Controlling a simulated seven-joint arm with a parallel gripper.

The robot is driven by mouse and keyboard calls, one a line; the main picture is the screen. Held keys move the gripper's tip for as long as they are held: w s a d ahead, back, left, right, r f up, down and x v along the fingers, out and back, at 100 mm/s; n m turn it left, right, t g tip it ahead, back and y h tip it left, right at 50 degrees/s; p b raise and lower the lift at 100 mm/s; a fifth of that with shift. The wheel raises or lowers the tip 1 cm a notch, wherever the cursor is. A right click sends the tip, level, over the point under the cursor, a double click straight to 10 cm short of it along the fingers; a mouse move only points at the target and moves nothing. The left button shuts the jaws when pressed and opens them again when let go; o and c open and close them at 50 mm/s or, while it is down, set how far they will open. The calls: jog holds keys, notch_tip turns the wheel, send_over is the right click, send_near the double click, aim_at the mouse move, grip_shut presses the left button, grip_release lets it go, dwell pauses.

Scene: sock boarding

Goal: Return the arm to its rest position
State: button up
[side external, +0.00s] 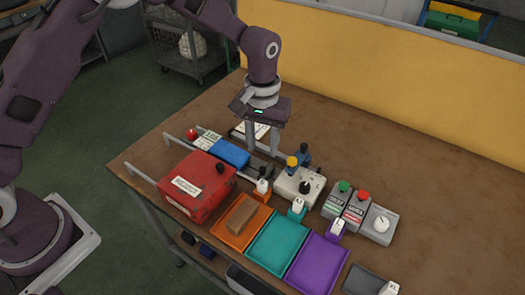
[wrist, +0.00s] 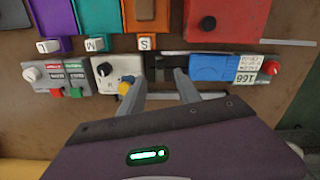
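I cannot tell how far the fingertips are above the bench.
A red box (side external: 203,203), a blue block (side external: 230,153) and a grey box (side external: 290,190) with yellow and blue knobs stand near my gripper. Teal (side external: 277,243) and purple (side external: 318,264) trays line the front. Button boxes (side external: 346,204) stand right. A yellow panel (side external: 390,65) borders the back.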

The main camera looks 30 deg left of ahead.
jog(key=s+a+r+t, duration=0.1)
jog(key=s+a+r, duration=0.25)
jog(key=r, duration=0.35)
jog(key=s+a+r+m+t, duration=0.1)
jog(key=s+a+r, duration=0.1)
jog(key=s+r, duration=0.35)
jog(key=s+a+r+t, duration=0.1)
jog(key=s+a+r, duration=0.2)
jog(key=r, duration=0.5)
jog(key=s+a+m+t, duration=0.1)
jog(key=s+a, duration=0.3)
jog(key=s, duration=1.3)
jog(key=shift+r+m+t, duration=0.3)
jog(key=shift+r+t, duration=0.05)
jog(key=shift+t, duration=0.45)
